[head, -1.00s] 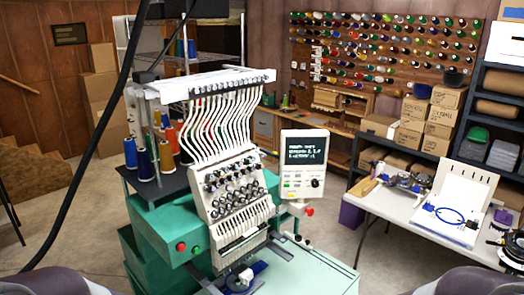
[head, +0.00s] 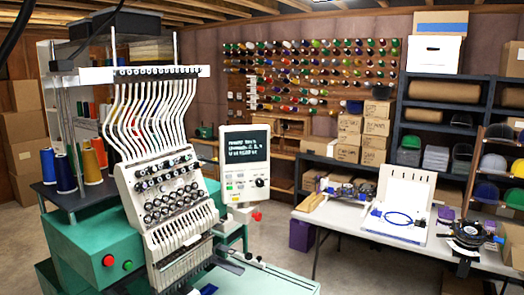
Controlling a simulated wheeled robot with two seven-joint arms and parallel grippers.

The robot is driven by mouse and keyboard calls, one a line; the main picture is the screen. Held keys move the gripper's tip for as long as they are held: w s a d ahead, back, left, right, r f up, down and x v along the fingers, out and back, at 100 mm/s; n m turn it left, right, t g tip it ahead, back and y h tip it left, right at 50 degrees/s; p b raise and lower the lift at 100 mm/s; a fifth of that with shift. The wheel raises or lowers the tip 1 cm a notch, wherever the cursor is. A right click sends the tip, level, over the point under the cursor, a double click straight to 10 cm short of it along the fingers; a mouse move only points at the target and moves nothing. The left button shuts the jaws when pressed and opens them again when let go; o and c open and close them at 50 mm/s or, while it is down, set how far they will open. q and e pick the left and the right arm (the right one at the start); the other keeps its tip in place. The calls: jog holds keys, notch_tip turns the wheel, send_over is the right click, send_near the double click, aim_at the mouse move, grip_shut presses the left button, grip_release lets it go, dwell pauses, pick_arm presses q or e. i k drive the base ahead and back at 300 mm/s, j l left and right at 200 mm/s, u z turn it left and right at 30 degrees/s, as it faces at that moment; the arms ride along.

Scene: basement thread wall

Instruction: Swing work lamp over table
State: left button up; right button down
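The white folding table (head: 345,222) stands at the right, with a white hooping board (head: 402,200) and blue ring on it. A dark round fixture (head: 467,232) sits near the table's right end. I cannot make out a work lamp for certain. Neither of my grippers is in view.
A green and white embroidery machine (head: 165,200) with a control panel (head: 246,163) fills the left and centre front. Dark shelves (head: 450,105) stand behind the table, and a rack of caps (head: 495,165) at the far right. Bare floor shows under the table.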

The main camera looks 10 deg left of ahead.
aim_at(204, 160)
jog(key=i+l+z, duration=0.2)
jog(key=l, duration=0.3)
jog(key=i+l+z, duration=0.15)
jog(key=l, duration=0.35)
jog(key=i+l+z, duration=0.2)
jog(key=i+l, duration=0.15)
jog(key=i+l+z, duration=0.2)
jog(key=l, duration=0.25)
jog(key=i+u, duration=0.15)
jog(key=i, duration=0.35)
jog(key=i+l+u, duration=0.2)
jog(key=i, duration=0.3)
jog(key=i+l+u, duration=0.15)
jog(key=i, duration=0.35)
jog(key=i+l+u, duration=0.2)
jog(key=i, duration=0.25)
jog(key=l, duration=0.1)
